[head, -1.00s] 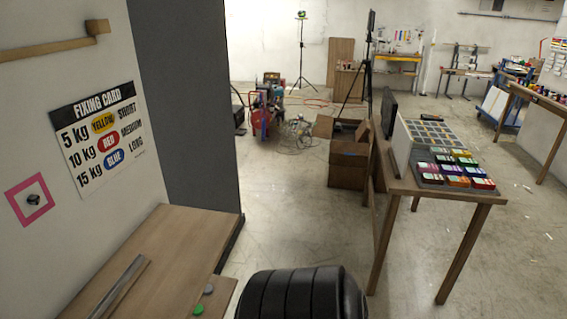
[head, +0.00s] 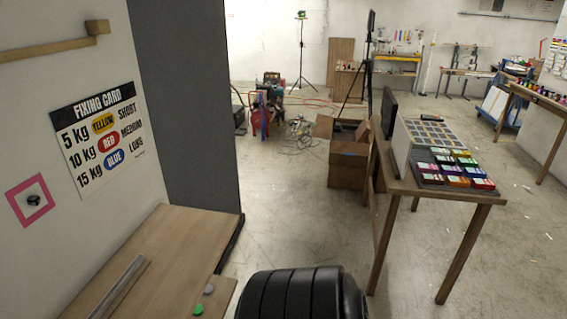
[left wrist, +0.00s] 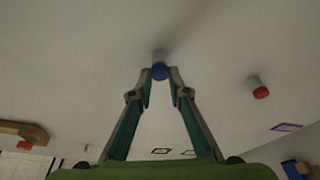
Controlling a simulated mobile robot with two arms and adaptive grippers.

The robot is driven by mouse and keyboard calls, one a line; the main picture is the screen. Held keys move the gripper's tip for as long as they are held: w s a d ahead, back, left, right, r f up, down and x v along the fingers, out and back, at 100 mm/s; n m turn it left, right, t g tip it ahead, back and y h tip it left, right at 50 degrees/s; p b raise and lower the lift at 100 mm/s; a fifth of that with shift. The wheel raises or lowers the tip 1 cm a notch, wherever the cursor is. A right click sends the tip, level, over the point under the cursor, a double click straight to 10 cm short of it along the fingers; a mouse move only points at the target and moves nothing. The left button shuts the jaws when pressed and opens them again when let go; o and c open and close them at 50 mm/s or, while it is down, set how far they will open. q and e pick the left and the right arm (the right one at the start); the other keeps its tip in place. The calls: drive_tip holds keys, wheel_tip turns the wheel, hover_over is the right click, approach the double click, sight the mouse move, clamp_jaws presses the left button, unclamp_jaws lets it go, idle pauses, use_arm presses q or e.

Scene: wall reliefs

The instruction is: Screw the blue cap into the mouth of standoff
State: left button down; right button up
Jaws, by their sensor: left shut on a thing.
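In the left wrist view my left gripper (left wrist: 160,76) is shut on the blue cap (left wrist: 160,71), which sits between its fingertips. The grey standoff (left wrist: 160,54) stands out from the pale wall right behind the cap. The cap is lined up with the standoff's mouth and appears to meet it; how deep it sits I cannot tell. A second standoff with a red cap (left wrist: 260,92) is on the wall to the right. Neither gripper shows in the head view, and my right gripper is in no view.
In the head view a fixing card (head: 98,138) and a pink frame around a dark fitting (head: 30,199) are on the left wall. A wooden bench (head: 150,250) below holds a green disc (head: 198,309) and a grey disc (head: 208,289). A table (head: 400,180) stands at right.

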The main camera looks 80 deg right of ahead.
use_arm(q)
drive_tip(key=m+h+p, duration=0.1)
drive_tip(key=m, duration=0.2)
drive_tip(key=m+h+p, duration=0.1)
drive_tip(key=m, duration=0.2)
drive_tip(key=shift+m, duration=0.3)
drive_tip(key=shift+r+p, duration=0.1)
drive_tip(key=shift+p, duration=0.25)
drive_tip(key=m+h+p, duration=0.1)
drive_tip(key=m+p, duration=0.1)
drive_tip(key=m, duration=0.1)
drive_tip(key=m+h+p, duration=0.1)
drive_tip(key=m, duration=0.2)
drive_tip(key=shift+m+g+h+p, duration=0.3)
drive_tip(key=shift+p, duration=0.05)
drive_tip(key=shift+a, duration=0.1)
